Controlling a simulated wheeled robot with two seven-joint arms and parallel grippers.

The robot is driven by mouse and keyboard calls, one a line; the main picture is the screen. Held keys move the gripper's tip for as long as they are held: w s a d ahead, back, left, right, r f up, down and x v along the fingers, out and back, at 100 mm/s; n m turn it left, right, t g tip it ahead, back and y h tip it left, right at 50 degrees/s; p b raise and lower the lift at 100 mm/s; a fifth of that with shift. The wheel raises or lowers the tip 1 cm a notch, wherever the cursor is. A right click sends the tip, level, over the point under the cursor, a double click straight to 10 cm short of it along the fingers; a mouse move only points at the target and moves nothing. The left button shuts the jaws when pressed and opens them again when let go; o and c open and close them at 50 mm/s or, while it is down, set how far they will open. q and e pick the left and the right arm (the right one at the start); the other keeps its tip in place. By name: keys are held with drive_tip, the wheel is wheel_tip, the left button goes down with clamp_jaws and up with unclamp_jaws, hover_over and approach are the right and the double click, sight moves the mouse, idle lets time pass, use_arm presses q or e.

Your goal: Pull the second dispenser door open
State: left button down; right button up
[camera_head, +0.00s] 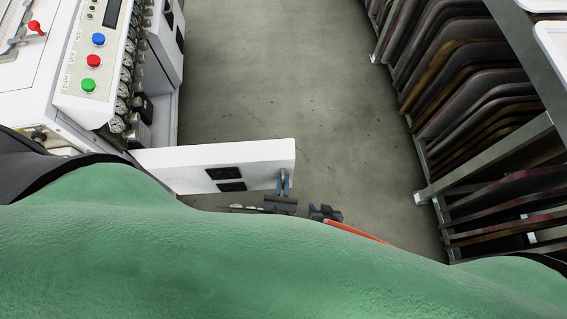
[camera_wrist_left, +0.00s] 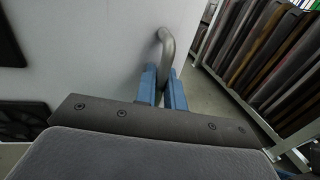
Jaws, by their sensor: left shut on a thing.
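A white dispenser door (camera_head: 220,155) stands swung out from the machine at the left in the head view, with two dark panels on it. Its face also fills the upper left of the left wrist view (camera_wrist_left: 90,45). A grey curved handle (camera_wrist_left: 168,45) sits near the door's free edge. My left gripper (camera_head: 284,184) is at that edge. In the left wrist view its blue fingers (camera_wrist_left: 164,88) are closed around the lower part of the handle. My right gripper (camera_head: 325,212) is just right of and below the left one, mostly hidden by my green body; its fingers cannot be made out.
The white machine (camera_head: 65,75) with blue, red and green buttons and a row of round fittings stands at the left. A metal rack (camera_head: 480,90) of dark sheets stands at the right. The concrete floor (camera_head: 280,70) between them is clear.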

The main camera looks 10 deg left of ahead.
use_arm(q)
drive_tip(key=shift+s+d+r+m+h, duration=0.1)
drive_tip(key=shift+s+m+h, duration=0.15)
drive_tip(key=shift+s, duration=0.5)
drive_tip(key=shift+s+d+m+h, duration=0.15)
drive_tip(key=shift+s+h, duration=0.2)
drive_tip(key=shift+s, duration=0.35)
drive_tip(key=shift+a, duration=0.1)
drive_tip(key=c, duration=1.8)
unclamp_jaws()
drive_tip(key=shift+c, duration=0.2)
drive_tip(key=s, duration=0.7)
drive_tip(key=shift+s+d+b, duration=0.2)
drive_tip(key=shift+s+b, duration=0.15)
drive_tip(key=shift+s, duration=0.05)
